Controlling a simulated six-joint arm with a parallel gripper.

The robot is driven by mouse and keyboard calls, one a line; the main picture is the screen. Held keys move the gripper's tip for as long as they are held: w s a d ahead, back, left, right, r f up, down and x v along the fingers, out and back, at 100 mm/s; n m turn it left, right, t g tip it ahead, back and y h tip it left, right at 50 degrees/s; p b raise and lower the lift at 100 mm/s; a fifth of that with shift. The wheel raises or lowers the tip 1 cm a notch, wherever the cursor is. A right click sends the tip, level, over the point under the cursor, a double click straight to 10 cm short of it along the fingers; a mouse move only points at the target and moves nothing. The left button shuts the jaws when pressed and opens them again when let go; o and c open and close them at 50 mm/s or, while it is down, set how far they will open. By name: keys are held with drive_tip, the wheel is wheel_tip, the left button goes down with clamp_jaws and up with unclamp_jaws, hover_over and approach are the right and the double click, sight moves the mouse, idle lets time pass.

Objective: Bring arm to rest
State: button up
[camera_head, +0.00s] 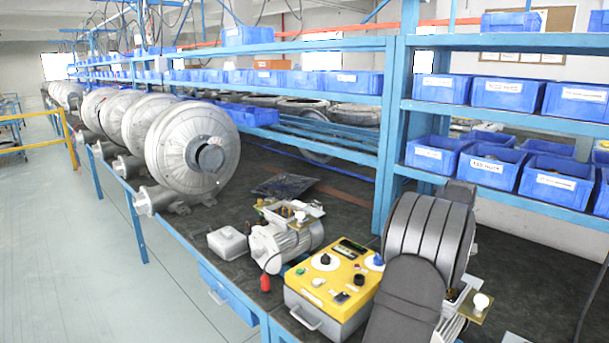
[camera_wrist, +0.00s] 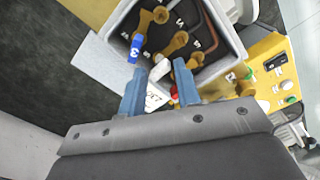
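My gripper (camera_wrist: 161,72) shows in the wrist view with two blue fingers spread apart. Its fingertips are over the near edge of an open grey terminal box (camera_wrist: 222,28). Several brass-coloured terminals stand inside the box, one beside a blue sleeve (camera_wrist: 135,50). A small pale piece shows in the gap between the fingertips; I cannot tell whether a finger touches it. In the head view my dark grey arm covers the lower right of the bench, and my fingers are hidden there.
A yellow control box (camera_head: 335,283) stands left of my arm. A small motor (camera_head: 285,243) and a grey box (camera_head: 228,242) are beyond it. Large blowers (camera_head: 185,150) line the bench at left. Blue shelving (camera_head: 395,130) with bins (camera_head: 560,180) rises behind.

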drive_tip(key=shift+r+n, duration=0.15)
drive_tip(key=shift+n, duration=0.25)
wheel_tip(320, 180, up, 17)
wheel_tip(320, 180, down, 18)
drive_tip(key=shift+r, duration=0.25)
drive_tip(key=m, duration=0.6)
drive_tip(key=shift+r, duration=0.1)
drive_tip(key=m, duration=0.7)
drive_tip(key=shift+n, duration=0.6)
